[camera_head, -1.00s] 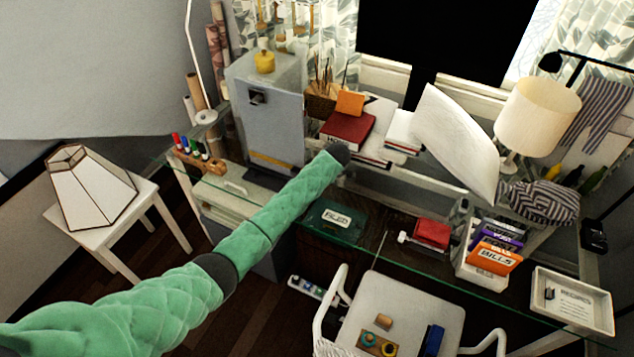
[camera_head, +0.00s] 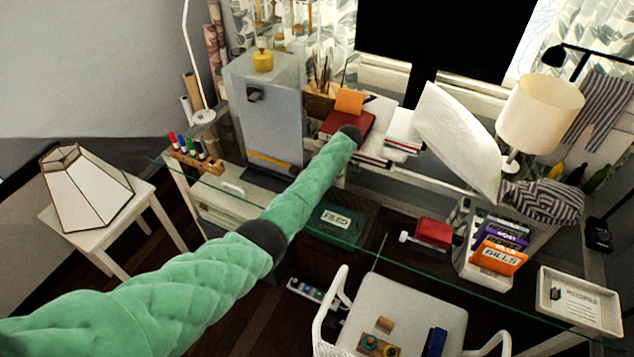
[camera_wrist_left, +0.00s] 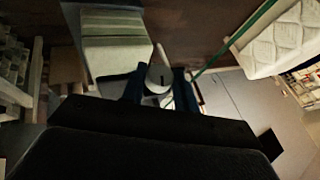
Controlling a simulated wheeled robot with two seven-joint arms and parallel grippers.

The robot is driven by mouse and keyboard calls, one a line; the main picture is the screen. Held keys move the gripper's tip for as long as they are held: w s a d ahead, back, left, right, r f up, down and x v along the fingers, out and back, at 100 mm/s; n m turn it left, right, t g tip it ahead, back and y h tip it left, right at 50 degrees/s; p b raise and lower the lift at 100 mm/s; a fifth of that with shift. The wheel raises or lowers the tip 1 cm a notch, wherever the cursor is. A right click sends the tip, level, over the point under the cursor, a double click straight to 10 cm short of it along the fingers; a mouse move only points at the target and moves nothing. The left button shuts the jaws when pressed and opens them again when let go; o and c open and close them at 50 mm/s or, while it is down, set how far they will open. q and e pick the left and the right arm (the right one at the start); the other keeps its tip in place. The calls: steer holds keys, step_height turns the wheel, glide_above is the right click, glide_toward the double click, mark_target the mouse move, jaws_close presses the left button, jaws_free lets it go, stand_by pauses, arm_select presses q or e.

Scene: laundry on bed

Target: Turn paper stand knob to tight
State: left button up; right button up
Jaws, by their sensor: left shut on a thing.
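The large white sheet (camera_head: 455,140), probably the paper of the paper stand, leans upright at the back of the desk, left of the lamp. My left arm reaches over the desk to the red book; its gripper is hidden in the head view. In the left wrist view my left gripper (camera_wrist_left: 160,82) has a dark finger on each side of a pale round knob (camera_wrist_left: 160,76) with a small dark mark, and is shut on it. I cannot tell how far the knob is turned. My right gripper is not in view.
The grey cabinet (camera_head: 265,115) stands left of my forearm. A white chair (camera_head: 412,310) stands in front.

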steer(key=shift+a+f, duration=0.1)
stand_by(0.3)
arm_select(q)
steer(key=o, duration=1)
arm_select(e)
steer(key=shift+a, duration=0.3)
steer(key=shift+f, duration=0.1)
arm_select(q)
steer(key=shift+w+d+r+b, duration=0.1)
steer(key=shift+d+r+b, duration=0.15)
steer(key=shift+b, duration=0.1)
steer(key=shift+b+v, duration=0.5)
steer(key=shift+v, duration=0.6)
steer(key=p+v, duration=0.1)
steer(key=v, duration=0.4)
steer(key=shift+a, duration=0.15)
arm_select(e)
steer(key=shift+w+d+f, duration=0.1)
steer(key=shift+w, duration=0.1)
